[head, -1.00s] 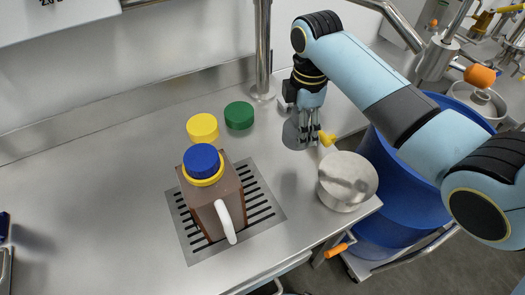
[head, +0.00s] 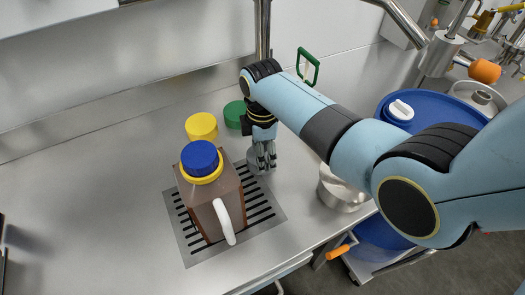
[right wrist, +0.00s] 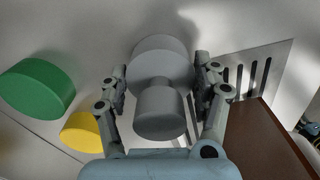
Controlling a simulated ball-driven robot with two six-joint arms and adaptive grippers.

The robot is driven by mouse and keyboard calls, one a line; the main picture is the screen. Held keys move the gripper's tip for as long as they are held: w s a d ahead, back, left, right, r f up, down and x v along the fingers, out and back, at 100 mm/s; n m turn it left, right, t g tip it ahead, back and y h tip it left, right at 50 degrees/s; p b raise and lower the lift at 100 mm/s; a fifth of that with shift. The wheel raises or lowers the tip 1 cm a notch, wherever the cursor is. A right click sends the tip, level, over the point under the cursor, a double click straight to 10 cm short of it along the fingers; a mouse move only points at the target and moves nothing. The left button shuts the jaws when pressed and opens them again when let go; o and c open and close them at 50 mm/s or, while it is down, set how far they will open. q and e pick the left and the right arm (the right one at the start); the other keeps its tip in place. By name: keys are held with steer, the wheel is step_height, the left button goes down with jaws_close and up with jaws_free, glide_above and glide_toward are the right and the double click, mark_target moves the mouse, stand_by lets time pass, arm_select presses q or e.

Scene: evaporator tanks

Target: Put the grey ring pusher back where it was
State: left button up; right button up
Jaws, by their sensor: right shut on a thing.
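The grey ring pusher (right wrist: 160,108), a wide disc with a narrower round knob, is between the fingers of my right gripper (right wrist: 163,92) in the right wrist view. In the head view my right gripper (head: 262,148) points down, shut on the pusher (head: 258,167), by the upper right corner of the drain grate (head: 278,213). I cannot tell whether the pusher touches the table. The brown jug (head: 206,218), with a blue cap (head: 201,158) and a yellow ring (head: 203,180) under it, stands on the grate to the left. My left gripper is not in view.
A yellow lid (head: 201,126) and a green lid (head: 235,114) lie behind the jug. A metal pot (head: 340,190) stands near the right table edge, partly behind my right arm. A blue barrel (head: 432,107) is beyond that edge. The table's left side is largely clear.

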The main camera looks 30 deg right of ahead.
steer(key=o, duration=1.2)
steer(key=shift+f, duration=0.1)
steer(key=shift+o, duration=0.2)
step_height(320, 180, up, 12)
steer(key=shift+r+p, duration=0.15)
steer(key=shift+p, duration=0.9)
